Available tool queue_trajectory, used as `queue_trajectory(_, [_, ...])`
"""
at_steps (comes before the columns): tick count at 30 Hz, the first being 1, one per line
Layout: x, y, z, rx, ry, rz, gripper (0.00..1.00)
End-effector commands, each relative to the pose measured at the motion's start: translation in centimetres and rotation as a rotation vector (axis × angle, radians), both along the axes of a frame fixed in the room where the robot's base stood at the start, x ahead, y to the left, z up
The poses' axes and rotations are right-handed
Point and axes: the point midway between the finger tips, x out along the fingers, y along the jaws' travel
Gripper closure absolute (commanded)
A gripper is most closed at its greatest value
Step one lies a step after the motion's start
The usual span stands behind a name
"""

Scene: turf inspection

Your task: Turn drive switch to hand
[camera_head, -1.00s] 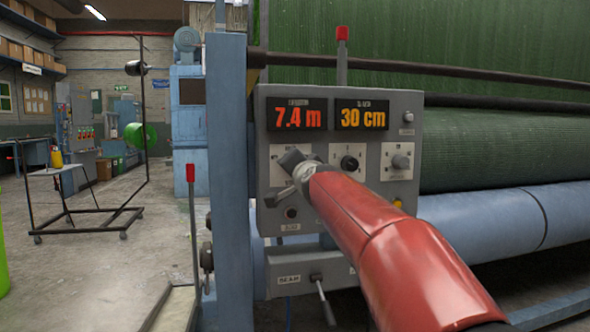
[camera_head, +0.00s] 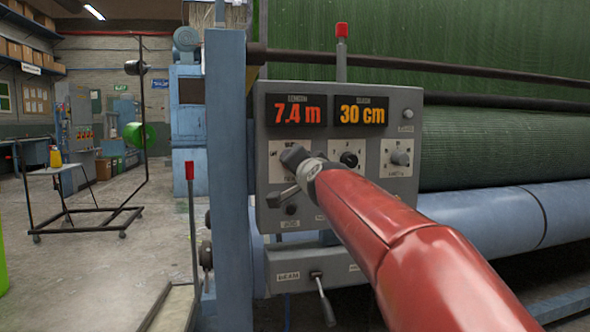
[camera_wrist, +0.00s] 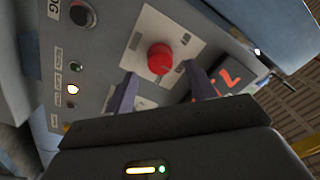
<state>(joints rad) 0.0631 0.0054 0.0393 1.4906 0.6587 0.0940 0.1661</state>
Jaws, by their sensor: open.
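A red round knob (camera_wrist: 160,58) sits on a white plate of the grey control panel (camera_wrist: 100,55) in the wrist view. It is most likely on the panel's left plate (camera_head: 276,172), where my gripper hides it in the head view. The plate's markings are too blurred to read, so I cannot tell which way the knob is set. My gripper (camera_wrist: 160,82) is open. Its two fingers are on either side of the view just short of the knob, with nothing between them. In the head view my gripper (camera_head: 292,172) is in front of the panel's left part.
The panel has a middle black knob (camera_head: 349,160), a right knob (camera_head: 400,158) and displays reading 7.4 m (camera_head: 297,112) and 30 cm (camera_head: 361,112). A blue post (camera_head: 229,170) stands close left. A lever (camera_head: 321,297) hangs below.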

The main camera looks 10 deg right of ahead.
Motion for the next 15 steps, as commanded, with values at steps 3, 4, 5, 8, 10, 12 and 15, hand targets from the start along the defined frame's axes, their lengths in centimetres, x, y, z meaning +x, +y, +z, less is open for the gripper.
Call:
queue_trajectory(3, [-2.2,-0.1,-0.2,-0.001,-0.001,-0.001,0.45])
queue_trajectory(4, [-2.6,-0.1,-0.1,-0.001,-0.001,0.000,0.45])
queue_trajectory(5, [-3.0,-0.1,-0.1,0.000,-0.001,-0.001,0.45])
queue_trajectory(8, [-3.9,-0.2,-0.1,0.000,0.000,0.000,0.45])
queue_trajectory(10, [-4.3,-0.2,-0.1,0.000,0.000,0.000,0.45])
queue_trajectory(12, [-4.4,-0.2,-0.1,0.001,0.001,-0.001,0.45])
queue_trajectory(15, [-4.4,-0.2,-0.1,0.001,0.001,0.000,0.45])
